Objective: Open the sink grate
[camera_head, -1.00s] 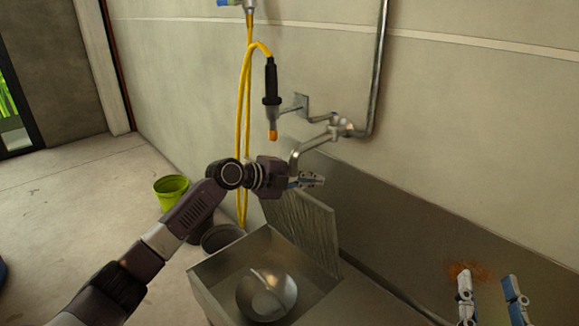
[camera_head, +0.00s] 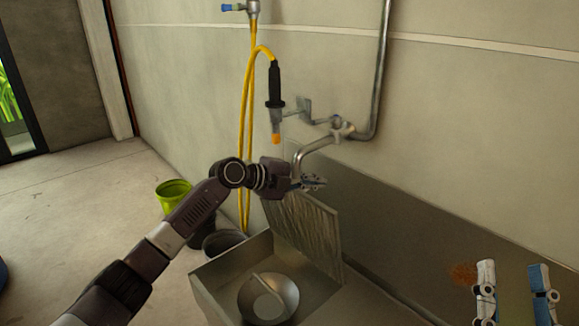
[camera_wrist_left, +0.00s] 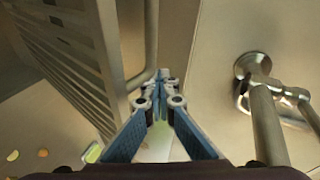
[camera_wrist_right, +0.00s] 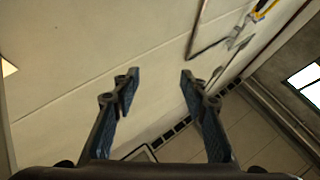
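The sink grate (camera_head: 312,235) is a ribbed metal panel standing steeply raised, near upright, at the back of the metal sink (camera_head: 225,283). Its slats (camera_wrist_left: 65,55) fill the left of the left wrist view. My left gripper (camera_head: 314,183) is at the grate's upper edge, on the side toward the wall. In the left wrist view its fingertips (camera_wrist_left: 160,78) meet with nothing seen between them, beside the grate. Whether the gripper touches the grate cannot be told. My right gripper (camera_head: 515,285) is open and empty at the lower right; its spread fingers show in the right wrist view (camera_wrist_right: 159,78).
A tap (camera_head: 318,145) and wall pipe are close above my left gripper. A yellow hose (camera_head: 243,130) with a black spray handle hangs left of it. A round bowl-like metal object (camera_head: 285,290) is in the sink. A green bucket (camera_head: 172,194) stands on the floor.

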